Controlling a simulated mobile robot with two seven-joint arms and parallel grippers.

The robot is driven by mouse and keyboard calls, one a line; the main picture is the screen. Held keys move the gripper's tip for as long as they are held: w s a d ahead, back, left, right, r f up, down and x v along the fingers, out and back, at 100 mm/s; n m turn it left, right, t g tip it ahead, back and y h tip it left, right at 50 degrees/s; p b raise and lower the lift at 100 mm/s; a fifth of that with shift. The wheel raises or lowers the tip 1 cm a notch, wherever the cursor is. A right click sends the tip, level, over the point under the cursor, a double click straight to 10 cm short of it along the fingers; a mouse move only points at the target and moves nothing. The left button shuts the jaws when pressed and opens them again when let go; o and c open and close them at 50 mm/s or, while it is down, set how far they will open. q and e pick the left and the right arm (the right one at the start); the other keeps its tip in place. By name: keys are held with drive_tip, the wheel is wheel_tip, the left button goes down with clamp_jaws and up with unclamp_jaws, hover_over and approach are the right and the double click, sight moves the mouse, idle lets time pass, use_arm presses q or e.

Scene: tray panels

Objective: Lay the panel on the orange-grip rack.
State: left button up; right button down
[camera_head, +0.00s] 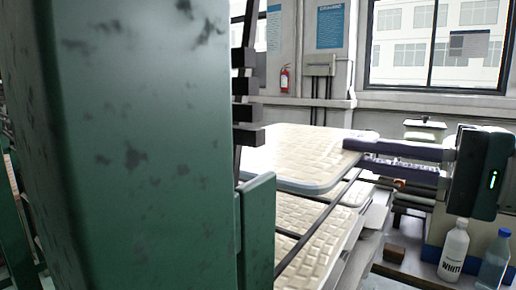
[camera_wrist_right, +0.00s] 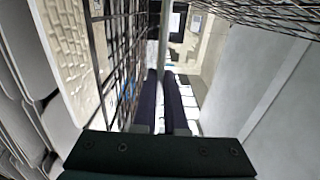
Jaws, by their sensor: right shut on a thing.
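A cream panel (camera_head: 300,150) with a tile pattern and a pale rim lies nearly level in the head view, its left part hidden behind a green post. My right gripper (camera_head: 350,146) comes in from the right and is shut on the panel's right edge. In the right wrist view the two dark fingers (camera_wrist_right: 165,100) lie close together, and the grip itself is hard to make out. More cream tiled panels (camera_head: 330,232) lie below the held one. A small orange patch (camera_head: 400,183) shows under my right gripper; I cannot tell whether it is a rack grip. My left gripper is not in view.
A large green post (camera_head: 140,140) blocks the left half of the head view. A white bottle (camera_head: 454,250) and a blue bottle (camera_head: 494,262) stand at the lower right. Dark wire mesh (camera_wrist_right: 122,60) is close beside the fingers in the right wrist view.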

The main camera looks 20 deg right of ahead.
wheel_tip(320, 180, down, 8)
drive_tip(key=b, duration=0.7)
drive_tip(key=shift+f, duration=0.25)
idle(0.6)
drive_tip(key=c, duration=0.9)
unclamp_jaws()
drive_tip(key=shift+f+b, duration=0.4)
drive_tip(key=shift+b, duration=0.25)
drive_tip(key=shift+s, duration=0.1)
